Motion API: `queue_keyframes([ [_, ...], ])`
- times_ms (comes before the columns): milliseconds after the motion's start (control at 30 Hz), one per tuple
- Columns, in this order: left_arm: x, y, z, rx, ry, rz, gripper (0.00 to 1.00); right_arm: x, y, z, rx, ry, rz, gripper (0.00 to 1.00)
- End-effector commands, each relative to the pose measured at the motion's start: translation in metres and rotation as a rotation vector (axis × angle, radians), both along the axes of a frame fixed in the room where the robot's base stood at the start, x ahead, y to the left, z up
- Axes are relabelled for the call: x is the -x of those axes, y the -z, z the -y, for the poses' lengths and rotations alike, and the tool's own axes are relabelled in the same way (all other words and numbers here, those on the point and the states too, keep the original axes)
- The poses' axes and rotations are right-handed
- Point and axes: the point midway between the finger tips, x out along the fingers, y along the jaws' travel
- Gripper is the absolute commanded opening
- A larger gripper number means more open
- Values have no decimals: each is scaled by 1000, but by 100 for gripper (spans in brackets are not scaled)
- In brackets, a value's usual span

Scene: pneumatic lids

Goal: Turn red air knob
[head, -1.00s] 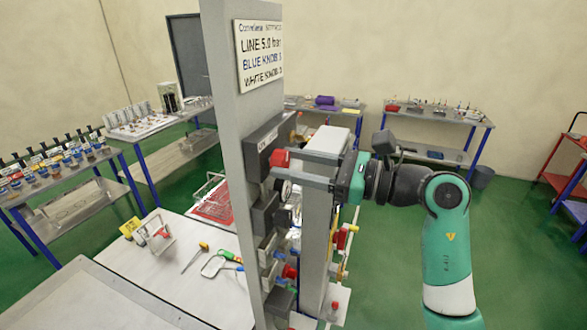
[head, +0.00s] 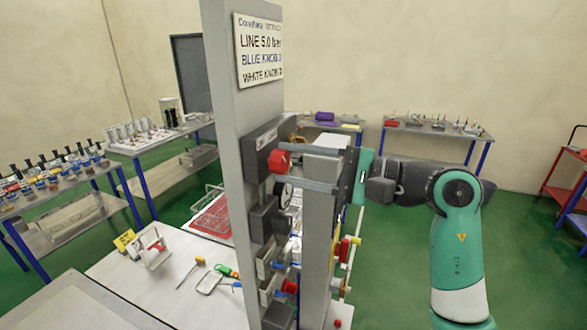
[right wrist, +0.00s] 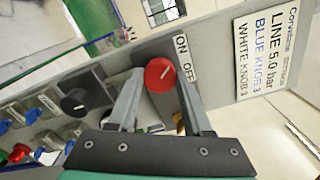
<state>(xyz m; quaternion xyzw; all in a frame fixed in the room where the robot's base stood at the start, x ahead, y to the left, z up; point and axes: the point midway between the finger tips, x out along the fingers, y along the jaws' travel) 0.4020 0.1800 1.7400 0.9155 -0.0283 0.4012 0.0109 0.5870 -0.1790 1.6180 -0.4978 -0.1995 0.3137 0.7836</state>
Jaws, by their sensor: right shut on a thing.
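The red air knob (head: 279,161) sits on a dark block high on the grey post. In the right wrist view the red knob (right wrist: 160,74) is round, with a white line pointing toward the upper right, near the ON and OFF label (right wrist: 185,58). My right gripper (head: 283,167) reaches in from the right. Its two long grey fingers lie on either side of the knob and are shut on it. My left gripper is not in view.
A black gauge or knob (head: 283,191) sits just below the red knob. Below are several dark blocks, fittings and another red knob (head: 290,286). A sign (head: 259,50) is above. A white table (head: 150,285) with tools stands left of the post.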

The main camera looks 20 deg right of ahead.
Motion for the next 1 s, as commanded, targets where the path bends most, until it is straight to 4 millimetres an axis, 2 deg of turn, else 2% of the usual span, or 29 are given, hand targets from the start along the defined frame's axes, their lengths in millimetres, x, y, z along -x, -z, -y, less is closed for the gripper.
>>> queue_keyframes([
  [300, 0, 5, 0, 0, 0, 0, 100, 0, 0, 0, 88, 1, 83, 0],
  [800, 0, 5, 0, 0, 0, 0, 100, 0, 0, 0, 103, 0, 99, 0],
  [833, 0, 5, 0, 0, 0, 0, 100, 0, 0, 0, 103, 0, 99, 52],
  [1000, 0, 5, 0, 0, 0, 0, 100, 0, 0, 0, 102, 0, 97, 80],
])
